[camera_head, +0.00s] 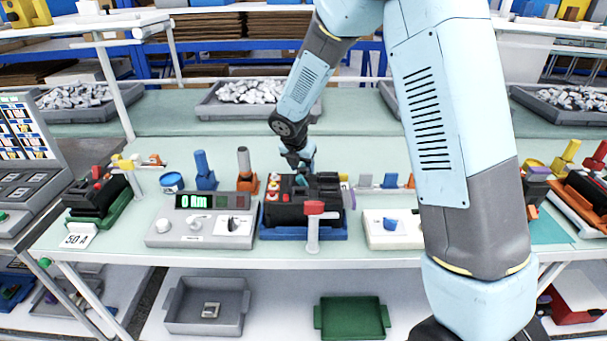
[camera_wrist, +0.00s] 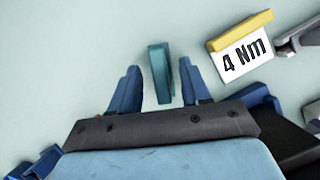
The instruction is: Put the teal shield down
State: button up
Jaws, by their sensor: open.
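The teal shield (camera_wrist: 160,73) shows in the wrist view as a narrow upright-looking strip between the two blue fingers of my gripper (camera_wrist: 157,85). The fingers are apart, with a gap on each side of the shield. Pale bench surface shows behind it; I cannot tell its exact height. In the head view my gripper (camera_head: 302,163) is low behind the black breaker (camera_head: 290,213), which sits in a blue tray (camera_head: 330,233). The shield cannot be made out for sure there.
A yellow-topped "4 Nm" label (camera_wrist: 243,52) stands to the right in the wrist view. A grey meter (camera_head: 200,228) and white box with a blue knob (camera_head: 392,232) flank the breaker. Blue (camera_head: 204,172) and orange-based (camera_head: 245,173) upright tools stand left of my gripper.

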jog(key=shift+w+d+f, duration=0.1)
jog(key=shift+w+f, duration=0.1)
jog(key=shift+f, duration=0.25)
jog(key=shift+c, duration=0.2)
grip_shut()
jog(key=shift+r, duration=0.15)
